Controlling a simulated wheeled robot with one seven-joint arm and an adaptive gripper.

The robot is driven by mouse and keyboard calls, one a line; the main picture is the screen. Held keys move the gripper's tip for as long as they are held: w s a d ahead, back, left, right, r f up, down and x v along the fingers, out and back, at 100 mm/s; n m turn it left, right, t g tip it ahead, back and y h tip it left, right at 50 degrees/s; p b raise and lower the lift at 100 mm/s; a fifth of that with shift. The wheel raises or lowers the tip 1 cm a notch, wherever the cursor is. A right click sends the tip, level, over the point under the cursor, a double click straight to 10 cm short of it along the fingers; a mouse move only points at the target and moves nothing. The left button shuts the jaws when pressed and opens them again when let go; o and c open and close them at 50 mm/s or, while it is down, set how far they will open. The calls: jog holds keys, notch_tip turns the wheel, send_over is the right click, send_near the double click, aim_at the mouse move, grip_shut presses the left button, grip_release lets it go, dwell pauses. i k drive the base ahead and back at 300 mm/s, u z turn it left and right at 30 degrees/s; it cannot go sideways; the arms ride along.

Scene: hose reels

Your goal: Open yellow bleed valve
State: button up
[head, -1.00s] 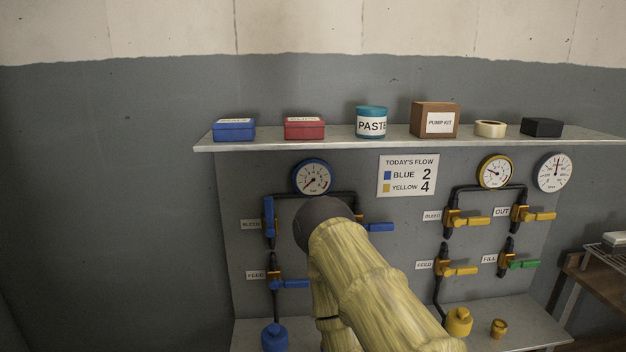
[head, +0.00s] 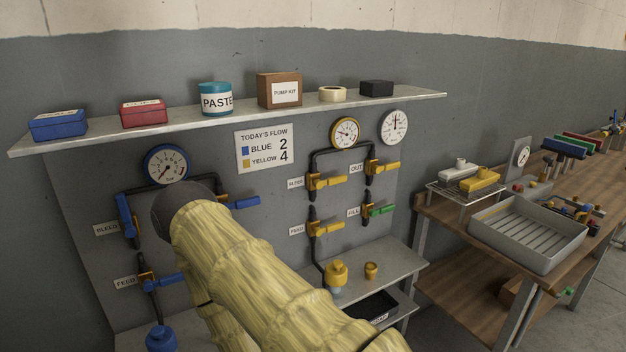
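The yellow bleed valve (head: 325,181) is on the grey panel, right of centre, beside a "BLEED" label (head: 296,183). Its yellow lever points sideways to the right, across the upright dark pipe. The yellow feed valve (head: 325,228) is below it, its lever also sideways. The yellow-rimmed gauge (head: 345,132) is above, its needle too small to read surely. My arm, in a yellowish sleeve with a dark rounded end, crosses the lower left and covers part of the blue piping. My gripper does not show.
The blue bleed lever (head: 126,215) stands along its pipe at left. The OUT valve (head: 380,167) and green-levered FILL valve (head: 377,210) are close to the right. A shelf (head: 420,100) with boxes juts out above. A workbench (head: 450,225) with a grey tray (head: 530,262) stands at right.

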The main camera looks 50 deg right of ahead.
aim_at(318, 184)
jog(key=z, duration=1.25)
jog(key=k, duration=0.45)
jog(key=z, duration=0.3)
jog(key=i, duration=0.5)
jog(key=z, duration=0.9)
jog(key=k, duration=0.4)
jog(key=u, duration=1.2)
